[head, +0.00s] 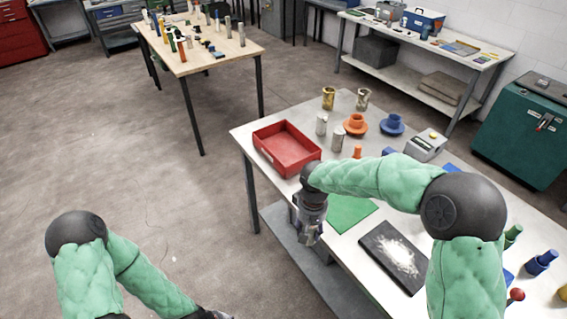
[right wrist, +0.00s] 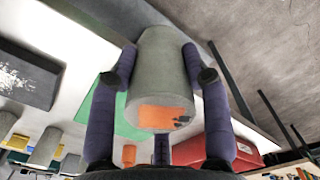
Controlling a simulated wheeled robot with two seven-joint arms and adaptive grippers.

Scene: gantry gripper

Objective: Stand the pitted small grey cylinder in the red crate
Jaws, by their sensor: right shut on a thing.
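My right gripper (head: 309,236) is shut on a grey cylinder (right wrist: 160,80). In the right wrist view its purple-padded fingers are around the cylinder, which has an orange patch on its near end; I cannot make out pits on it. In the head view the gripper points down by the table's left edge, below and right of the red crate (head: 287,151), and mostly hides the cylinder. The crate is open and looks empty; it also shows in the right wrist view (right wrist: 218,151). My left gripper (head: 214,314) is mostly cut off at the bottom edge.
Two grey cylinders (head: 338,139) stand right of the crate, near an orange piece (head: 358,124) and a blue piece (head: 392,125). A green mat (head: 350,209) and a dark tray (head: 394,257) lie on the white table. My right arm crosses above the table.

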